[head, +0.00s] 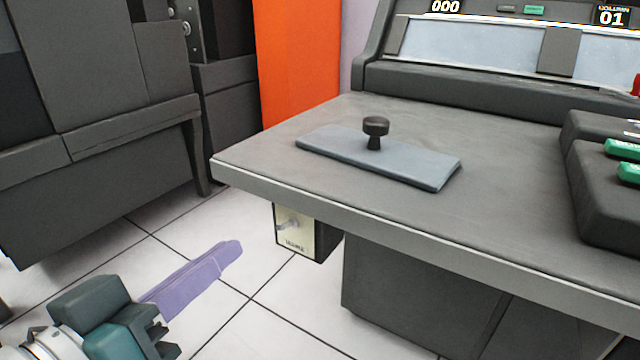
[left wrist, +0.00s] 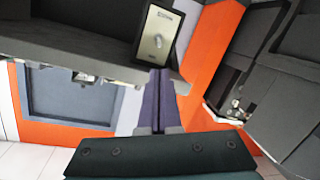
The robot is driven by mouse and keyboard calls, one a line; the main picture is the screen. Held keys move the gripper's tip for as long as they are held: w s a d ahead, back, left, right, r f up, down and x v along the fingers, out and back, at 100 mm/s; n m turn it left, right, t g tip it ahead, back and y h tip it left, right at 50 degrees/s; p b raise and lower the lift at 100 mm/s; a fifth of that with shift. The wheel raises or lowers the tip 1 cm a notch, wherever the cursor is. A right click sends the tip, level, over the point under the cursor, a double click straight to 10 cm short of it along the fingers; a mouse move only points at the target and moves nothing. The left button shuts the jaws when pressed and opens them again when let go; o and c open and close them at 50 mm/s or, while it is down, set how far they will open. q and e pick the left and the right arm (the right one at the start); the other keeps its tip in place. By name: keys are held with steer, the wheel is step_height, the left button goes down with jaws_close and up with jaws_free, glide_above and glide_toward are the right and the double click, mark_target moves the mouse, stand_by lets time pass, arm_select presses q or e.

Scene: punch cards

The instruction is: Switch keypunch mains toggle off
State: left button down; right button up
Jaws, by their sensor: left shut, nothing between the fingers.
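The mains toggle (head: 288,224) is a small metal lever on a pale plate of a dark switch box (head: 325,246). The box hangs under the front left edge of the keypunch desk (head: 480,232). The toggle also shows in the left wrist view (left wrist: 158,41), near the top middle. I cannot tell which setting it is in. My left gripper (head: 232,250) has purple fingers, shut and empty. Its tips are left of and a little below the toggle in the head view, apart from it. In the left wrist view the fingers (left wrist: 158,100) point up toward the box. My right gripper is not in view.
A blue-grey pad (head: 415,168) with a black knob (head: 375,128) lies on the desk. A keyboard (head: 600,185) with green keys is at the right. A dark cabinet (head: 110,80) and an orange panel (head: 295,60) stand behind. Tiled floor is clear around my left gripper.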

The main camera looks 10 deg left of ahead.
mark_target(286, 225)
arm_select(q)
steer(key=b+x, duration=0.3)
steer(key=x, duration=0.5)
steer(key=shift+w+d+f, duration=0.1)
steer(key=shift+w+f, duration=0.05)
steer(key=shift+f, duration=0.05)
steer(key=shift+w+d+b, duration=0.1)
steer(key=shift+w+b, duration=0.25)
steer(key=shift+w, duration=0.1)
steer(key=shift+s+f+b, duration=0.2)
steer(key=shift+f+b, duration=0.1)
steer(key=shift+b, duration=0.35)
